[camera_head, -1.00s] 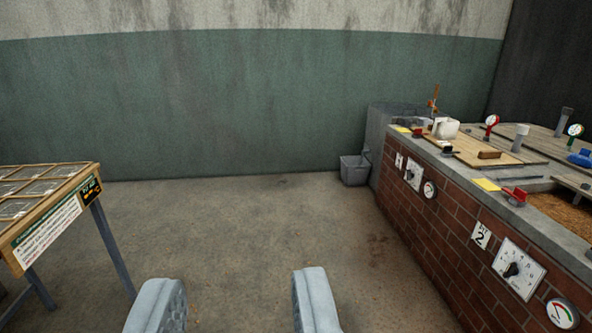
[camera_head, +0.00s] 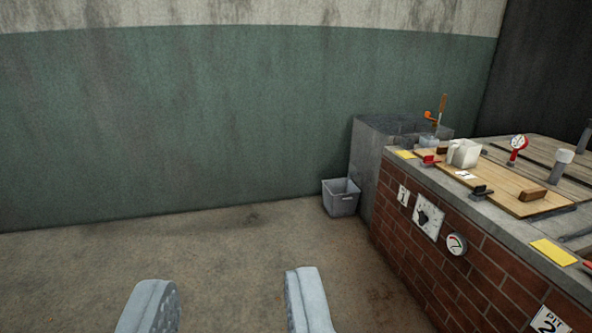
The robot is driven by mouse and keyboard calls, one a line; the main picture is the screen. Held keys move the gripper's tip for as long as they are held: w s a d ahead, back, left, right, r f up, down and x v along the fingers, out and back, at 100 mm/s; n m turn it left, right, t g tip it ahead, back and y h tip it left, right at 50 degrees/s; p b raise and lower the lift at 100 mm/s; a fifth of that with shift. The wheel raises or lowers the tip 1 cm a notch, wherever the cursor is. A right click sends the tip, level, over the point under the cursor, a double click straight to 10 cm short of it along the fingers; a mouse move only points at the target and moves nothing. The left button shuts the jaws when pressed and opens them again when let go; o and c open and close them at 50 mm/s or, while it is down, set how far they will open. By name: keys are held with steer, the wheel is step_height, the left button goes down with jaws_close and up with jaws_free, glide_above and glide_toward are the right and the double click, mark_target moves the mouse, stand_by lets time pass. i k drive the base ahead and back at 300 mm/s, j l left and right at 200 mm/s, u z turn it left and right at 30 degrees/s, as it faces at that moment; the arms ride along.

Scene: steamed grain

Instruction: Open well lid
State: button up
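My gripper (camera_head: 228,295) is at the bottom of the view, its two pale fingers wide apart with only floor between them. A wooden lid (camera_head: 510,197) with a small block handle (camera_head: 533,194) lies flat on the brick counter, above the plate marked 1. A white square jug (camera_head: 464,153) stands at its far end. A grey concrete box (camera_head: 368,150) stands in the corner behind the counter. I cannot tell which of these is the well. My gripper is left of the counter and apart from everything.
The brick counter (camera_head: 485,250) fills the right side, with a dial (camera_head: 429,217), a gauge (camera_head: 457,244), yellow cards (camera_head: 553,252) and a red gauge (camera_head: 517,147). A grey bin (camera_head: 341,198) sits on the floor by the concrete box. The floor (camera_head: 200,250) ahead is clear.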

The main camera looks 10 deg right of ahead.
mark_target(390, 125)
steer(key=i+z, duration=0.25)
steer(key=i, duration=0.65)
steer(key=i+z, duration=0.3)
steer(key=i, duration=0.6)
steer(key=i+u, duration=0.2)
steer(key=i, duration=1.6)
steer(key=i+l, duration=0.8)
steer(key=i, duration=0.25)
